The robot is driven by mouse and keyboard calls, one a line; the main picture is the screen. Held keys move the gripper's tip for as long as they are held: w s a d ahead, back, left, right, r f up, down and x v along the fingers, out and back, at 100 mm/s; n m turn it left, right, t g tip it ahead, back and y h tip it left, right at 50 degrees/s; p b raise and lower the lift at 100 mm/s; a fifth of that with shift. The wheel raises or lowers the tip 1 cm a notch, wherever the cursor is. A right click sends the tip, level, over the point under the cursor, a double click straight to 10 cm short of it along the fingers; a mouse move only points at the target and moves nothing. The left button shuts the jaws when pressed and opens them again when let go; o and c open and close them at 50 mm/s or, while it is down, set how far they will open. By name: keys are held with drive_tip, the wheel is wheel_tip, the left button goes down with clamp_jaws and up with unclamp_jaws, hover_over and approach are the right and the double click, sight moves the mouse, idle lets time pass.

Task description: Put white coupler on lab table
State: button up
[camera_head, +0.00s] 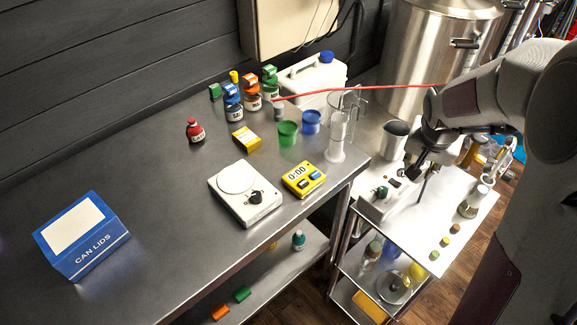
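The steel lab table (150,170) fills the left and middle of the head view. I cannot pick out a white coupler with certainty; it may be small or hidden by my arm. My gripper (412,174) is dark and points down over the white-topped cart (411,228) at the right, close to a white device with a knob (376,208). The fingertips are small and dark here, so I cannot tell whether they are open, shut or holding something.
On the table stand a white scale (238,183), a yellow timer (304,179), a blue CAN LIDS box (81,236), a glass cylinder (336,150), cups and bottles. The front middle is clear. A metal beaker (394,138) and flask (473,202) are near my arm.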

drive_tip(key=w+a+r+n+y, duration=0.1)
drive_tip(key=w+a+r+n, duration=0.15)
drive_tip(key=a, duration=1.05)
drive_tip(key=w+a+r+n+y, duration=0.15)
drive_tip(key=a+n, duration=0.25)
drive_tip(key=a, duration=0.8)
drive_tip(key=w+a+r+n+y, duration=0.1)
drive_tip(key=w+a+n, duration=0.2)
drive_tip(key=a, duration=1)
drive_tip(key=s+a+n, duration=0.3)
drive_tip(key=a, duration=0.7)
drive_tip(key=s+a+f+n+g+y, duration=0.1)
drive_tip(key=s+a+n, duration=0.2)
drive_tip(key=a, duration=0.7)
drive_tip(key=s+a+n+g+y, duration=0.1)
drive_tip(key=s+a+n, duration=0.2)
drive_tip(key=a, duration=0.7)
drive_tip(key=shift+s+a+f, duration=0.15)
drive_tip(key=shift+s, duration=1)
drive_tip(key=shift+f, duration=0.1)
drive_tip(key=shift+y, duration=0.25)
drive_tip(key=shift+f, duration=2.4)
drive_tip(key=shift+f, duration=0.1)
drive_tip(key=shift+f, duration=2.4)
